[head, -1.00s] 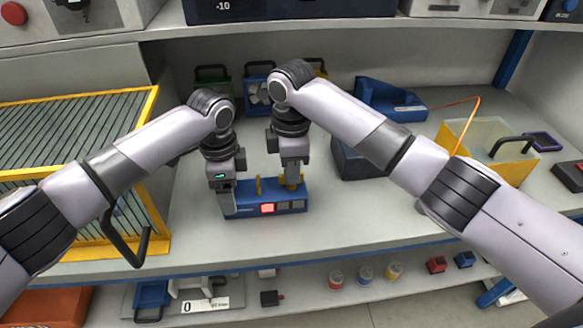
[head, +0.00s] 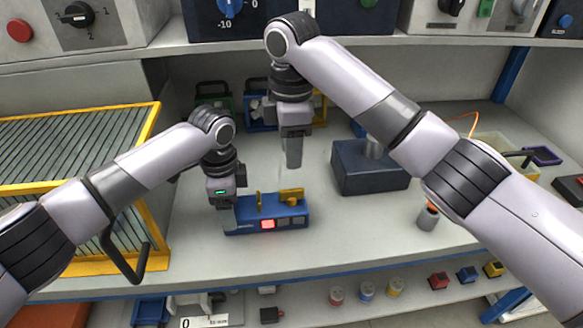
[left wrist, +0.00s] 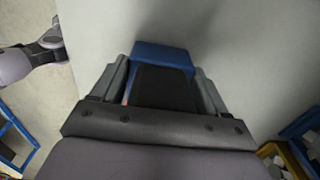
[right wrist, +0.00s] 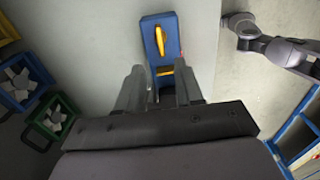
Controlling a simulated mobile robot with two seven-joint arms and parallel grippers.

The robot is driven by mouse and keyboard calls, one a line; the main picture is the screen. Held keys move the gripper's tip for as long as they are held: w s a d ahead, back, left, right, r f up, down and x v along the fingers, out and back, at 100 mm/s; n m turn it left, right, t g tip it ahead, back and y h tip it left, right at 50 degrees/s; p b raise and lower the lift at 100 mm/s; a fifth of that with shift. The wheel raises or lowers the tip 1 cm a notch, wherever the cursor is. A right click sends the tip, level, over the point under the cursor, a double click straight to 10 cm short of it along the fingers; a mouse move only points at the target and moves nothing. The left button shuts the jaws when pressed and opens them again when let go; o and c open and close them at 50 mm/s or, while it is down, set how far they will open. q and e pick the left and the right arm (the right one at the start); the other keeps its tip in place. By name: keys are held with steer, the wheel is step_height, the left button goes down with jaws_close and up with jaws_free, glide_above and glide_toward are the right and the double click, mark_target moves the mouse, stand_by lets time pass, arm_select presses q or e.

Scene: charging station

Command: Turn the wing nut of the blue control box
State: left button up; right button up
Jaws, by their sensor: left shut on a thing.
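The blue control box (head: 278,225) sits on the grey shelf, with a lit red square and two grey squares on its front. Its yellow wing nut (head: 291,195) is on top at the right, its wings lying along the box's length. An upright yellow piece (head: 259,201) stands left of it. My left gripper (head: 227,217) is shut on the box's left end; the box also shows between its fingers in the left wrist view (left wrist: 160,56). My right gripper (head: 292,153) is empty, above and apart from the wing nut, its fingers apart in the right wrist view (right wrist: 159,88).
A yellow-framed rack (head: 150,120) with a black handle stands at left. A dark blue block (head: 370,168) is right of the box. Small bins (head: 262,113) stand behind. A grey cylinder (head: 427,217) stands at right. The shelf before the box is clear.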

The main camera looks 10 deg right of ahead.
step_height(320, 180, up, 2)
steer(key=shift+r, duration=0.25)
